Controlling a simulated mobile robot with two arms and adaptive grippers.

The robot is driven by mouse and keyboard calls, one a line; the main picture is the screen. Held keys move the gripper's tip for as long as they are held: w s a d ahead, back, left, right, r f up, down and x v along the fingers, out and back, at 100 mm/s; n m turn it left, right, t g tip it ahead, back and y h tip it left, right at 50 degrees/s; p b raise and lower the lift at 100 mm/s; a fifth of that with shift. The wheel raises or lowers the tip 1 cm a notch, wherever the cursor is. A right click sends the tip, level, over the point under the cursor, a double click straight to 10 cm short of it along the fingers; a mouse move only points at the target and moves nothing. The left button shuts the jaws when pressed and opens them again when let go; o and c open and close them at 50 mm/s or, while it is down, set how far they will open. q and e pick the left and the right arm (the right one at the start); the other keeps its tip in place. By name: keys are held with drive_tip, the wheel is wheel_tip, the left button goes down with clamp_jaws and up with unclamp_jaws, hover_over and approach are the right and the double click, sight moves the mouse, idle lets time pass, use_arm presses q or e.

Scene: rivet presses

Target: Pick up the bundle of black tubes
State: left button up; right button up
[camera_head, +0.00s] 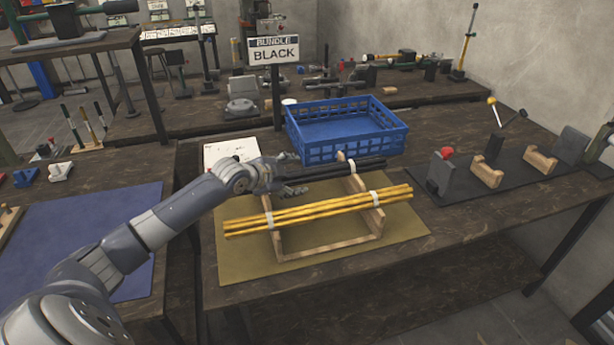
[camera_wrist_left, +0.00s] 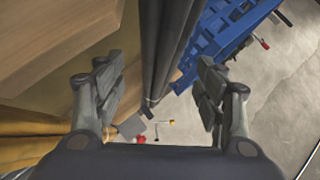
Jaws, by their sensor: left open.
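The bundle of black tubes (camera_head: 335,171) lies across the back of a wooden rack (camera_head: 328,247), with a white tie around it. My left gripper (camera_head: 290,178) is at the left part of this bundle and hides some of it. In the left wrist view, my left gripper (camera_wrist_left: 162,92) is open and the black tubes (camera_wrist_left: 165,45) run between its two fingers, with gaps on both sides. Whether the tubes lie fully at fingertip depth is hard to tell. My right gripper is in neither view.
A bundle of yellow tubes (camera_head: 320,208) with white ties lies across the rack's front. A blue crate (camera_head: 365,149) stands just behind the rack. A sign (camera_head: 274,51) reads "BUNDLE BLACK".

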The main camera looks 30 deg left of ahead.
sight(300, 174)
use_arm(q)
drive_tip(key=shift+p+x, duration=0.3)
drive_tip(key=shift+x, duration=2.4)
drive_tip(key=shift+d, duration=0.15)
clamp_jaws()
drive_tip(key=shift+w+r, duration=0.1)
drive_tip(key=shift+r, duration=0.2)
